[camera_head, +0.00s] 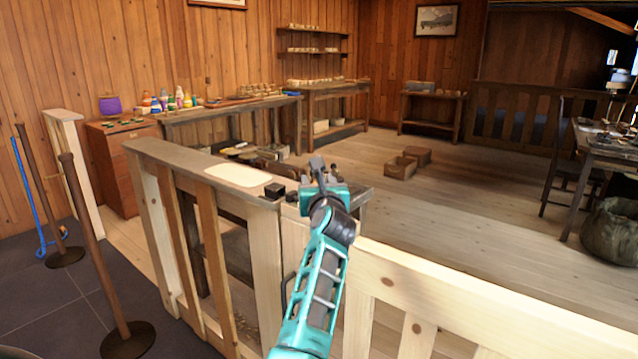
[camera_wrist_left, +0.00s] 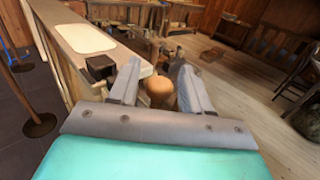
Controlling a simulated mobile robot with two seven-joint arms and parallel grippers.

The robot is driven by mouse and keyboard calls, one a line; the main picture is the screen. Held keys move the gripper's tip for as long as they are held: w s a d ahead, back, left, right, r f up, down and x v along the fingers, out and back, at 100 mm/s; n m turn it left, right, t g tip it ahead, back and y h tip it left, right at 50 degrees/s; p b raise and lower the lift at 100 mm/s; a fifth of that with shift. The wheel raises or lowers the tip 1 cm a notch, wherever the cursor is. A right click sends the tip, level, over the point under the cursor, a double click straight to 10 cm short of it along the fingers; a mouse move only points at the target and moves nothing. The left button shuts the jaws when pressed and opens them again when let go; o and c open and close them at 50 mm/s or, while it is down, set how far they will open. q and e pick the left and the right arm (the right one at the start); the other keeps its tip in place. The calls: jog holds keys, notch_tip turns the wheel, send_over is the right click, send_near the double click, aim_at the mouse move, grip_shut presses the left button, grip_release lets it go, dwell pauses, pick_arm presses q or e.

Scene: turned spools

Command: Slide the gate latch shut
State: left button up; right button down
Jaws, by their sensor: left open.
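The pale wooden gate and fence (camera_head: 440,285) run across the foreground in the head view. A small black latch block (camera_head: 274,191) sits on the rail top, just left of my left gripper; it also shows in the left wrist view (camera_wrist_left: 100,68). My left gripper (camera_head: 317,172) is above the rail by the block, with its fingers apart. In the left wrist view, a round brown wooden knob (camera_wrist_left: 160,91) shows between the fingers (camera_wrist_left: 158,72); I cannot tell whether they touch it. My arm hides part of the rail and latch. My right gripper is not in view.
A pale plate (camera_head: 238,175) lies on the dark-topped rail to the left. Rope posts (camera_head: 92,240) stand on dark tiles at left. Beyond are workbenches (camera_head: 230,106), a drawer cabinet (camera_head: 112,165) and low boxes (camera_head: 400,167). The plank floor at right is largely clear.

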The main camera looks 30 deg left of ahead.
pick_arm(q)
jog(key=shift+c, duration=0.2)
jog(key=shift+c, duration=0.7)
grip_shut()
